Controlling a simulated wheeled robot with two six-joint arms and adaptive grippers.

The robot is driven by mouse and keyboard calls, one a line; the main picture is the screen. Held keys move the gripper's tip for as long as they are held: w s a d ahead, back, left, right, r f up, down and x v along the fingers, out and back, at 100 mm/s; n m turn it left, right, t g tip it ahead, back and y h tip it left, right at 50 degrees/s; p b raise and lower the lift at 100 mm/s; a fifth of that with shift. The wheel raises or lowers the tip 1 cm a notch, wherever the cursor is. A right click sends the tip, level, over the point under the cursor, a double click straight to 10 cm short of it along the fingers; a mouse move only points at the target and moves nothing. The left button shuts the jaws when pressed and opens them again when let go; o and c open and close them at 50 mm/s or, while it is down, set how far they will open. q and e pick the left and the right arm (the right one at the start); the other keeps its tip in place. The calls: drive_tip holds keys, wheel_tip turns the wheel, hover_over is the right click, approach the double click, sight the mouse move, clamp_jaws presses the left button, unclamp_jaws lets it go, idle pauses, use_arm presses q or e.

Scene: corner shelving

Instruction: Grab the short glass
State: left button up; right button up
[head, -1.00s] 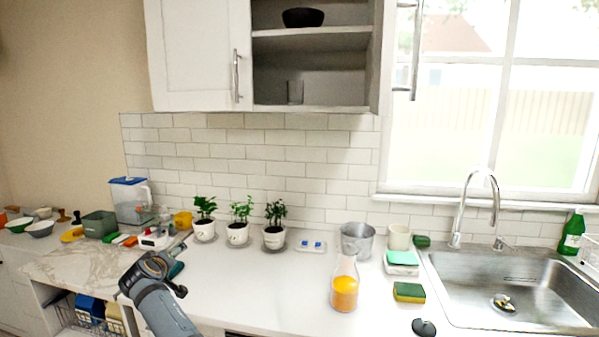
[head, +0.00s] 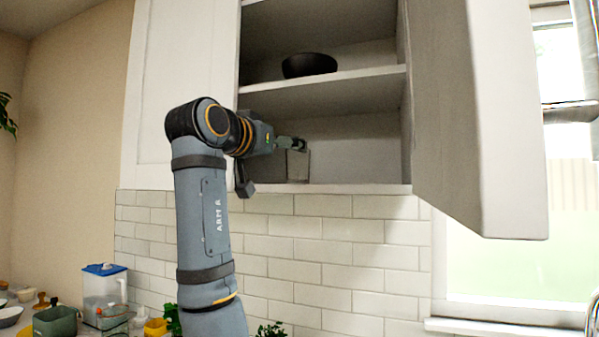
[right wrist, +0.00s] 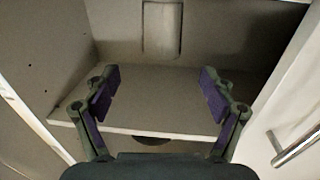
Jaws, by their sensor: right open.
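The short glass (head: 298,165) is a clear, grey-looking tumbler on the bottom board of the open wall cabinet, partly behind my right gripper in the head view. My right gripper (head: 291,144) is at the cabinet opening, pointing inward. In the right wrist view my right gripper (right wrist: 160,80) is open and empty, with its two fingers spread wide. The glass (right wrist: 162,28) shows at the top middle there, beyond the fingertips and lined up between them, not touched. My left gripper is not in view.
A dark bowl (head: 309,65) sits on the shelf (head: 340,80) above the glass. An open cabinet door (head: 480,120) stands on the right; a closed door (head: 185,75) is on the left. The bottom board is clear to the right of the glass.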

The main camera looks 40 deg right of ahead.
sight(293, 152)
drive_tip(key=x, duration=0.5)
drive_tip(key=shift+s+d+f+p, duration=0.1)
drive_tip(key=shift+s+f+p, duration=0.05)
drive_tip(key=shift+p, duration=0.2)
drive_tip(key=shift+d+f, duration=0.1)
drive_tip(key=shift+d, duration=0.05)
drive_tip(key=shift+w+d+r+p, duration=0.35)
drive_tip(key=shift+w+r+p, duration=0.1)
drive_tip(key=shift+p, duration=0.3)
drive_tip(key=x, duration=0.1)
drive_tip(key=p+x, duration=0.1)
drive_tip(key=x, duration=0.1)
drive_tip(key=shift+w+d+f, duration=0.15)
drive_tip(key=shift+d+f, duration=0.1)
drive_tip(key=shift+d, duration=0.05)
drive_tip(key=shift+d+f, duration=0.15)
drive_tip(key=shift+a+r, duration=0.2)
drive_tip(key=shift+a, duration=0.25)
drive_tip(key=c, duration=0.4)
drive_tip(key=shift+d, duration=0.15)
drive_tip(key=c, duration=1.1)
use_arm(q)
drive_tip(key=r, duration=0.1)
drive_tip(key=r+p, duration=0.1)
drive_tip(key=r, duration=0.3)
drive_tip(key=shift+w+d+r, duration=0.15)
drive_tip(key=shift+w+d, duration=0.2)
use_arm(e)
wheel_tip(293, 152, up, 10)
drive_tip(key=shift+f, duration=0.1)
